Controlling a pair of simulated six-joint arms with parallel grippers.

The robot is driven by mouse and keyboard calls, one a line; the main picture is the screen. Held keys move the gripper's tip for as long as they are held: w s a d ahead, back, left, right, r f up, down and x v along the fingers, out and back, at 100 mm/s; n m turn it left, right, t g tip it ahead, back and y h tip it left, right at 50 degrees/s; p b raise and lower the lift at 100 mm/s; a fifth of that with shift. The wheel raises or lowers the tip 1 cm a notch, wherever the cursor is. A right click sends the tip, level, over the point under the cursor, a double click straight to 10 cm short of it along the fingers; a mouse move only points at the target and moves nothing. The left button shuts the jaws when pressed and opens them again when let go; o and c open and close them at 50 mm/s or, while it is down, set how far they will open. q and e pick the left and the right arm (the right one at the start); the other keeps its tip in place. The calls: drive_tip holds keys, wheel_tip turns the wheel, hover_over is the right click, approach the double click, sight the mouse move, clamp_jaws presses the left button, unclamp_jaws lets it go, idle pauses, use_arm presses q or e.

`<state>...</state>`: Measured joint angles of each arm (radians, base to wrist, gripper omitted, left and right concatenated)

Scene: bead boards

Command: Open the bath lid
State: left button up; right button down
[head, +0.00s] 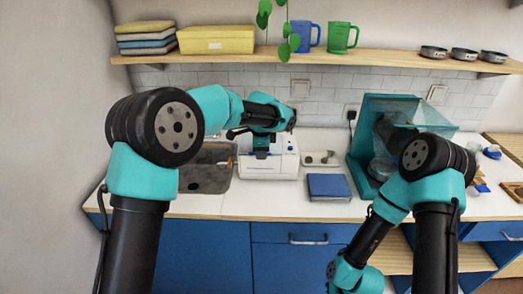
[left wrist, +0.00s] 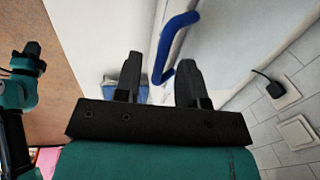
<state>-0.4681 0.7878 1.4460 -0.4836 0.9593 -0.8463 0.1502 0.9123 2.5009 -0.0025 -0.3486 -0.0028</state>
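The bath (head: 268,165) is a white box on the counter, below my left arm. Its lid (left wrist: 225,35) fills much of the upper left wrist view as a pale surface with a bent blue handle (left wrist: 172,45). My left gripper (left wrist: 158,82) is open, with its two black fingers apart. The handle shows beyond the fingertips, its lower end in line with the gap between them. I cannot tell whether it touches a finger. In the head view my left wrist hides part of the bath's top. My right arm bends down at the lower right, and its fingers are not visible.
A sink (head: 207,170) lies left of the bath. A teal cabinet with a clear front (head: 375,110) stands further right.

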use_arm(q)
clamp_jaws()
drive_tip(key=shift+r, duration=0.15)
idle(0.4)
